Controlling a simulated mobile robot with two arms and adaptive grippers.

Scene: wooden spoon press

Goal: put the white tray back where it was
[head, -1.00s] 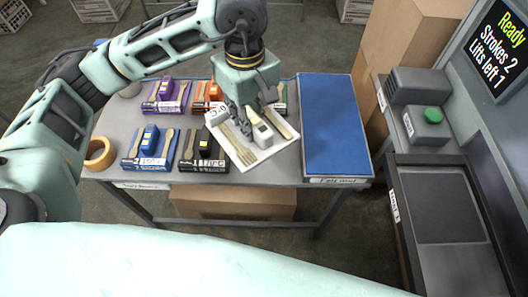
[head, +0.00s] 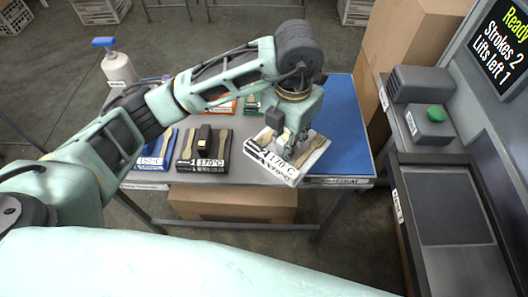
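The white tray (head: 314,158) is at the right of the table, tilted in the picture and seen over the left border of the blue mat (head: 343,110). Its front bears a "170°C" label, and wooden spoon pieces lie in it. My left gripper (head: 286,146) reaches down over the middle of the tray and appears shut on it; the fingertips are mostly hidden. The tray appears to be lifted, with its front corner at the table's front edge. My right gripper is not in view.
A black tray (head: 203,166) labelled 170°C and a blue tray (head: 153,163) stand left of the white tray. Orange (head: 223,106) and green (head: 253,104) trays are behind. A press with a green button (head: 436,113) is at right; its screen reads "Strokes 2, Lifts left 1".

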